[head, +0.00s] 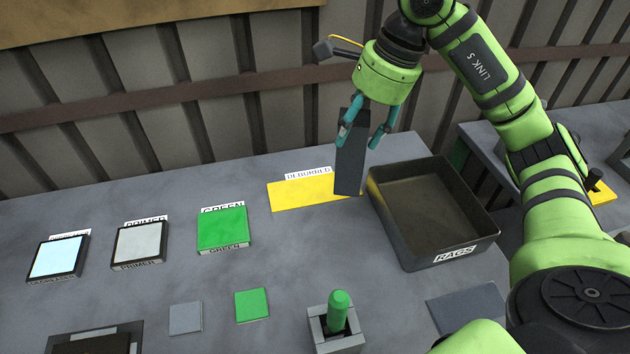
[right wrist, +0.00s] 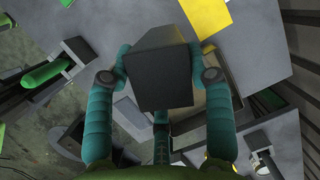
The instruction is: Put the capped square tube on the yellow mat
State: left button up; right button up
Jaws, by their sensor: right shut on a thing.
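My right gripper (head: 359,137) is shut on the capped square tube (head: 350,158), a long dark grey block held roughly upright. The tube's lower end overlaps the right end of the yellow mat (head: 300,193) in the head view; I cannot tell whether it touches the mat. In the right wrist view the fingers sit on both sides of the tube (right wrist: 160,78), and the yellow mat (right wrist: 207,15) shows beyond it, up and to the right. The cap cannot be made out apart from the tube. My left gripper is not in view.
A dark tray labelled RAGS (head: 455,257) stands right beside the mat. Left of the mat are a green pad (head: 222,228), a grey pad (head: 139,244) and a pale blue pad (head: 58,256). A green peg (head: 339,310) stands in a grey holder in front.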

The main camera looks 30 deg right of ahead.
jog(key=w+a+f+p, duration=0.1)
jog(key=w+f+p, duration=0.5)
jog(key=w+f, duration=0.4)
jog(key=shift+w+f, duration=0.3)
jog(key=shift+w, duration=0.45)
jog(key=shift+a+f, duration=0.1)
jog(key=o, duration=1.2)
jog(key=shift+f, duration=0.1)
jog(key=shift+s, duration=0.1)
